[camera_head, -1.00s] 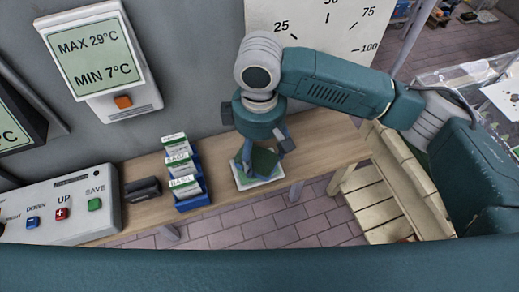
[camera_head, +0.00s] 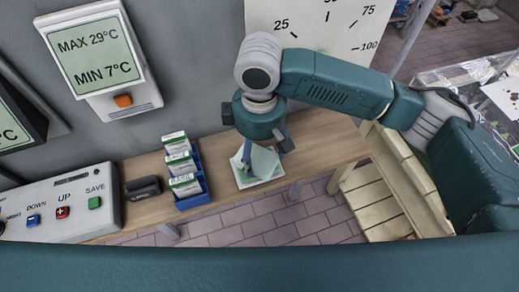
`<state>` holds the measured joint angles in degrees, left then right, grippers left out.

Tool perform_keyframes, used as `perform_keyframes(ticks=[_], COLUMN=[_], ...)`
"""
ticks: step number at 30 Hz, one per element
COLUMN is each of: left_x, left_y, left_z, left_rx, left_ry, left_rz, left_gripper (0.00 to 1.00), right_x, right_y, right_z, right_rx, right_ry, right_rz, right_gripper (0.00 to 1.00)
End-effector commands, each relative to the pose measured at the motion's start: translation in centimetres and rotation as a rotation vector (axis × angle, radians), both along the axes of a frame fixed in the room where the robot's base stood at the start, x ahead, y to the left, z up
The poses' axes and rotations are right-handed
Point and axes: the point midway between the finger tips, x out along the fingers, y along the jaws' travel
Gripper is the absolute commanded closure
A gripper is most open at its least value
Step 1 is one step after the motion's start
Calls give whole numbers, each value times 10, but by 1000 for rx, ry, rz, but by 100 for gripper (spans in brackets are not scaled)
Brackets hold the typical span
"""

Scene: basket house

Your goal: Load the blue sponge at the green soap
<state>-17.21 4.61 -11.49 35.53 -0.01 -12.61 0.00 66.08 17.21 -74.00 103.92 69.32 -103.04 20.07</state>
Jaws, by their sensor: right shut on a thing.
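My right gripper (camera_head: 265,156) points down over the wooden shelf, its fingers around a pale green piece (camera_head: 262,162). It is shut on that piece. The piece sits over a white square dish (camera_head: 246,185) at the shelf's front edge; I cannot tell whether it touches the dish. The gripper hides part of both. I cannot make out a blue sponge, nor whether the pale green piece is the soap. My left gripper is not in view.
A blue rack (camera_head: 192,201) with several labelled packets stands left of the dish. A black object (camera_head: 143,188) and a grey control box (camera_head: 62,205) are farther left. The shelf (camera_head: 320,142) is bare to the right. A wooden slatted stand (camera_head: 372,200) is below right.

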Motion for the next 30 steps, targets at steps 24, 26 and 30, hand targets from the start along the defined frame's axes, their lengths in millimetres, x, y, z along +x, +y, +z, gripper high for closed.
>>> perform_keyframes(ticks=[24,26,30], left_x=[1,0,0], left_y=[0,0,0], left_z=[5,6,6], left_rx=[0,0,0], left_ry=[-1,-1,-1], left_rz=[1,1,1], left_gripper=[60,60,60], right_x=[0,0,0], right_y=[0,0,0], right_z=[-1,-1,-2], right_rx=[-2,-2,-2], right_ry=[1,1,1], right_rz=[0,0,0], right_gripper=[52,52,52])
